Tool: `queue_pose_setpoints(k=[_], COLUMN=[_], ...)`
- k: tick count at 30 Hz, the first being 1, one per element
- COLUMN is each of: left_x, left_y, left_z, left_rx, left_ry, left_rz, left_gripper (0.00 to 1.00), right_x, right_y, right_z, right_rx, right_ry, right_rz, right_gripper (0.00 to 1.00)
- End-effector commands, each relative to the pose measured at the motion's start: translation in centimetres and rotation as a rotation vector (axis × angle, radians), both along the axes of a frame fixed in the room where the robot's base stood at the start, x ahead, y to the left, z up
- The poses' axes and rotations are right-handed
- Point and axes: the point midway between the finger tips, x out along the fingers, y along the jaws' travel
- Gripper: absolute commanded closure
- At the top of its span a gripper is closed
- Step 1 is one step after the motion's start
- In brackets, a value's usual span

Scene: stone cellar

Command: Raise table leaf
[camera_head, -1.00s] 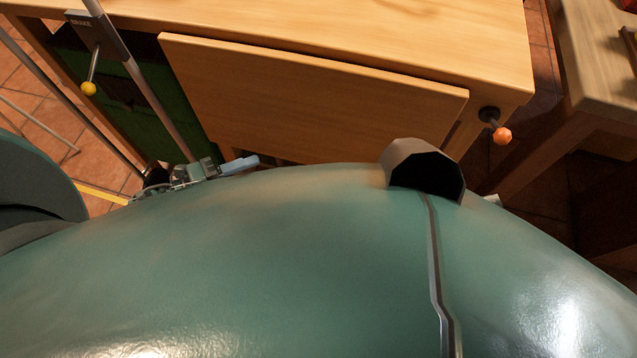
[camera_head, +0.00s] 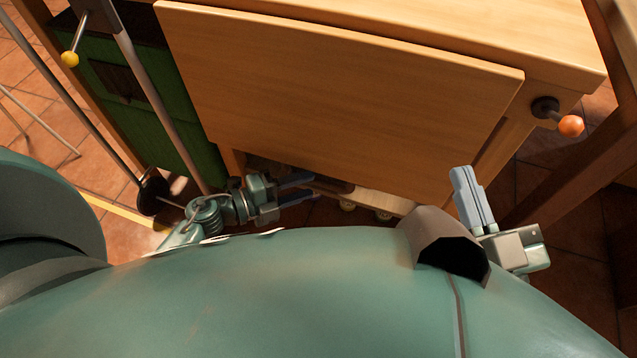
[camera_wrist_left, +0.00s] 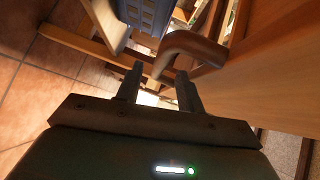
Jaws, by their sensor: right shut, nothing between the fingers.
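The table leaf (camera_head: 340,95) is a wooden panel hanging down at the side of the wooden table (camera_head: 490,25). An orange knob (camera_head: 571,125) on a dark stem sticks out at the table's right corner. My left gripper (camera_head: 312,184) is open and empty, just below the leaf's lower edge. In the left wrist view its two fingers (camera_wrist_left: 160,85) stand apart with nothing gripped; a wooden panel, probably the leaf, fills the right side. My right gripper (camera_head: 461,172) is shut and empty, below the leaf's lower right corner, pointing up.
A lever with a yellow ball (camera_head: 70,58) and metal poles stand at the left, beside a green cabinet (camera_head: 135,90). Pale items on small wheels (camera_head: 370,200) sit under the leaf. Another wooden piece of furniture (camera_head: 590,150) stands at the right. Tiled floor shows between.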

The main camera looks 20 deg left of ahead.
Motion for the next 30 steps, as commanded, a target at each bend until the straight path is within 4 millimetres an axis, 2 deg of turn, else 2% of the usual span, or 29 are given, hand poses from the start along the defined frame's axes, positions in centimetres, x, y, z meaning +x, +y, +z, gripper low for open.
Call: queue_pose_setpoints(k=[3,9,19,30], left_x=[1.5,2.6,2.9,2.8], left_y=[-1.5,-2.9,-3.1,-3.1], left_z=[-0.4,-0.6,-0.6,-0.6], left_rx=[-0.001,-0.001,0.001,0.001], left_ry=[-0.002,0.001,0.002,0.002], left_rz=[0.001,0.001,0.001,0.001], left_gripper=[0.62,0.62,0.62,0.92], right_x=[0.1,0.4,0.5,0.5], right_y=[0.0,-0.1,-0.1,-0.1], right_z=[0.1,1.0,1.2,1.2], right_rx=[0.008,0.002,0.000,0.000], right_ry=[-0.019,-0.075,-0.085,-0.086], right_rz=[0.006,0.007,0.006,0.006], right_gripper=[1.00,1.00,1.00,1.00])
